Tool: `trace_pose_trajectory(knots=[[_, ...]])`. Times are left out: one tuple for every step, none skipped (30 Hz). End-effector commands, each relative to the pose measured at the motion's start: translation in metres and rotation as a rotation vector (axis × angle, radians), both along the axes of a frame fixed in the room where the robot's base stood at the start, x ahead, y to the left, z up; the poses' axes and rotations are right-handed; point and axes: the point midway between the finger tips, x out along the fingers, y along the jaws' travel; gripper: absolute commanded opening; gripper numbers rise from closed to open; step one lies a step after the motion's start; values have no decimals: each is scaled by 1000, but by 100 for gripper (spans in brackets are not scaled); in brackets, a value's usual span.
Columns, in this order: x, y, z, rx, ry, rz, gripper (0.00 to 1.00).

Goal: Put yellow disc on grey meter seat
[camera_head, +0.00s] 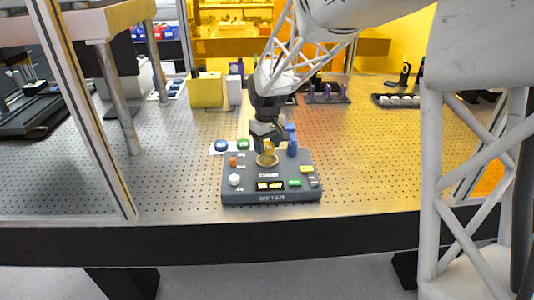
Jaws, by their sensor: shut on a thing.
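The grey meter (270,196) is a dark grey box with buttons and a small display near the front of the perforated table. Its round seat (267,161) shows as a yellowish ring on the top rear. My gripper (268,146) is right above the seat, pointing down, and is shut on the yellow disc (266,151). The disc shows only as a small yellow patch between the fingertips. I cannot tell whether it touches the seat.
A blue disc (221,146) and a green disc (243,144) lie on a white plate left of my gripper. A blue upright piece (292,146) stands close on the right. A yellow box (206,91) stands behind. The table (370,155) is clear to the right.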

Motion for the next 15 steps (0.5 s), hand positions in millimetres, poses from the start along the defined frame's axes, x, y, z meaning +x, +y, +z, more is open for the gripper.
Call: trace_pose_trajectory(knots=[[0,0,0,0,0,0,29],[0,0,0,0,0,0,29],[0,0,0,0,0,0,29],[0,0,-1,0,0,0,29],[0,0,-2,0,0,0,29],[0,0,-4,0,0,0,29],[0,0,-6,-1,1,0,29],[0,0,-9,-1,1,0,29],[0,0,-13,0,2,0,29],[-1,0,-16,0,2,0,29],[-1,0,-19,0,2,0,29],[-1,0,-24,0,2,0,29],[0,0,-27,0,2,0,29],[0,0,-30,0,2,0,29],[-1,0,-32,0,2,0,29]])
